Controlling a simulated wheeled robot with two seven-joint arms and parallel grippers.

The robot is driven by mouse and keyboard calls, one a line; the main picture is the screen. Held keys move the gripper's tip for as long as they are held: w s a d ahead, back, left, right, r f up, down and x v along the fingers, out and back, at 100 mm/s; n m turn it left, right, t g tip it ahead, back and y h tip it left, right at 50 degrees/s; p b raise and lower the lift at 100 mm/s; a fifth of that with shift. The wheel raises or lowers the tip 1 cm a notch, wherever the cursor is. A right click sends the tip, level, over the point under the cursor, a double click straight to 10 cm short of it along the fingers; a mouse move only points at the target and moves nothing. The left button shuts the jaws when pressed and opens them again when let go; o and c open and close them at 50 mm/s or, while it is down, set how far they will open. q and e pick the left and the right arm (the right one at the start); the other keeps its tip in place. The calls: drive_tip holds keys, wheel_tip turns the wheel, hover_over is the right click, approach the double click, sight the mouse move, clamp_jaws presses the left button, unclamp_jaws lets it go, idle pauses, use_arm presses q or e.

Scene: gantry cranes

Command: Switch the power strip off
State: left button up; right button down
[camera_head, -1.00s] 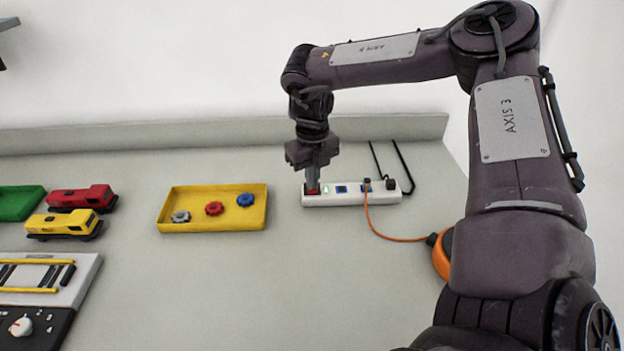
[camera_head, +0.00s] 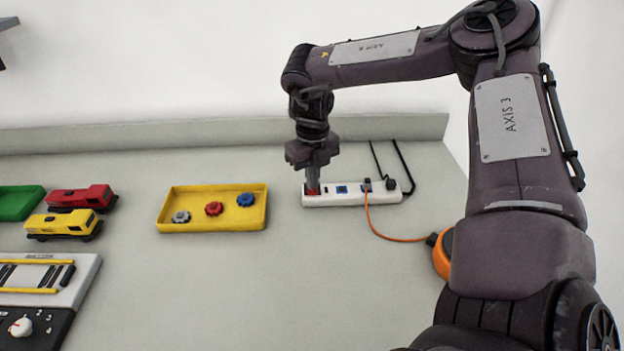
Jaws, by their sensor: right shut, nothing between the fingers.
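The white power strip (camera_head: 350,198) lies on the grey bench toward the back right. Its red switch (camera_head: 313,191) is at the left end, partly hidden by my right gripper. The small indicator (camera_head: 326,190) beside the switch is dark. Blue sockets and dark plugs sit along the rest of the strip. My right gripper (camera_head: 313,184) is shut and empty, pointing down, with its fingertips at the red switch and seemingly touching it. My left gripper is not in view.
An orange cable (camera_head: 385,235) runs from the strip to an orange thing (camera_head: 443,254) beside my right arm. Red (camera_head: 80,198) and yellow (camera_head: 62,226) locomotives stand further left. The front middle is clear.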

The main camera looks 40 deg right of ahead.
drive_tip(key=shift+r+p, duration=1.85)
drive_tip(key=shift+r, duration=1.15)
